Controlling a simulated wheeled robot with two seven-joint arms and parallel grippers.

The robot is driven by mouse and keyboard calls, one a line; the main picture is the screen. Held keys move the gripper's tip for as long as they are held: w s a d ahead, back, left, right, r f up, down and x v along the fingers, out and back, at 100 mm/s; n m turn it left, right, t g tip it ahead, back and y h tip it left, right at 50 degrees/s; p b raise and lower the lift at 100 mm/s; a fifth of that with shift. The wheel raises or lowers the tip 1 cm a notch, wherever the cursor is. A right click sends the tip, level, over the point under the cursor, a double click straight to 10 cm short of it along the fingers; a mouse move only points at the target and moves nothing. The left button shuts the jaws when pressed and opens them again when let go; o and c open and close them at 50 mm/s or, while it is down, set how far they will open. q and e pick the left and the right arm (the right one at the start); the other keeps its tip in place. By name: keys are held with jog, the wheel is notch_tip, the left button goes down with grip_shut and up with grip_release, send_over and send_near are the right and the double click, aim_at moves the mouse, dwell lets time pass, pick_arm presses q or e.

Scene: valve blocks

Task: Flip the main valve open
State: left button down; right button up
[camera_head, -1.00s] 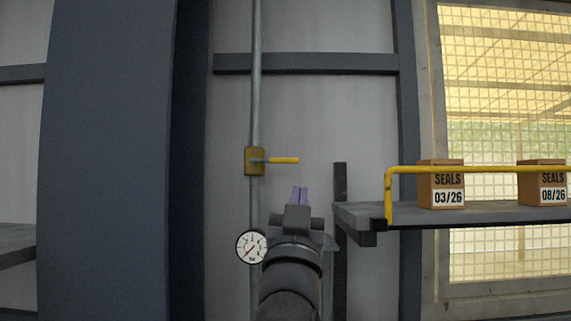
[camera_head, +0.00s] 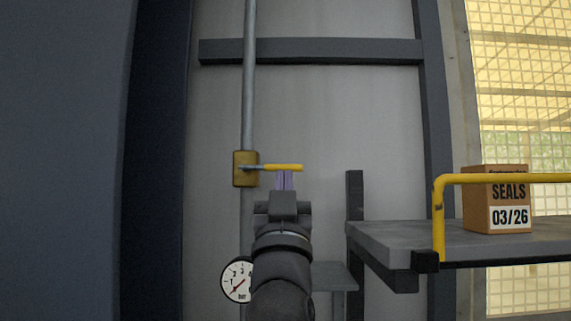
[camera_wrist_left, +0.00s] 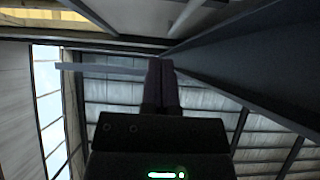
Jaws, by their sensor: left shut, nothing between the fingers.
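The main valve is a brass-coloured block (camera_head: 245,168) on a vertical grey pipe (camera_head: 249,90) in the head view. Its yellow lever (camera_head: 284,167) points right and lies level. My left gripper (camera_head: 285,180) comes up from below, its purple fingers shut and empty. The fingertips are just under the lever in the picture; I cannot tell whether they touch it. In the left wrist view my left gripper (camera_wrist_left: 161,68) points up and is dark. A grey bar (camera_wrist_left: 100,69) runs left from near the fingertips there; I cannot tell what it is. My right gripper is not in view.
A round pressure gauge (camera_head: 237,280) sits below the valve, partly behind my left arm. To the right is a grey shelf (camera_head: 400,245) with a yellow rail (camera_head: 440,215) and a SEALS box (camera_head: 497,198). A dark blue column (camera_head: 80,160) stands at left.

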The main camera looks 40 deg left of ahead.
pick_arm(q)
notch_tip(320, 180, up, 8)
jog(key=p, duration=0.7)
send_over(285, 167)
jog(key=s+d, duration=0.1)
jog(key=shift+w+a+f, duration=0.1)
jog(key=shift+a+f, duration=0.05)
jog(key=shift+f, duration=2.1)
jog(key=shift+m, duration=0.4)
jog(key=shift+f+m+t+h, duration=0.25)
jog(key=shift+m+t+h, duration=0.5)
jog(key=shift+h, duration=0.25)
jog(key=shift+f+m+h, duration=0.15)
jog(key=shift+m+h, duration=0.25)
jog(key=shift+m, duration=0.25)
jog(key=shift+s+a+f+m+t+h+b, duration=0.15)
jog(key=shift+f+m+t+h+b, duration=0.5)
jog(key=shift+m+h, duration=0.5)
jog(key=shift+s+a+f+m+t+h+b, duration=0.1)
jog(key=shift+f+m+t+h+b, duration=0.3)
jog(key=shift+f+m+h+b, duration=0.6)
jog(key=shift+r, duration=0.15)
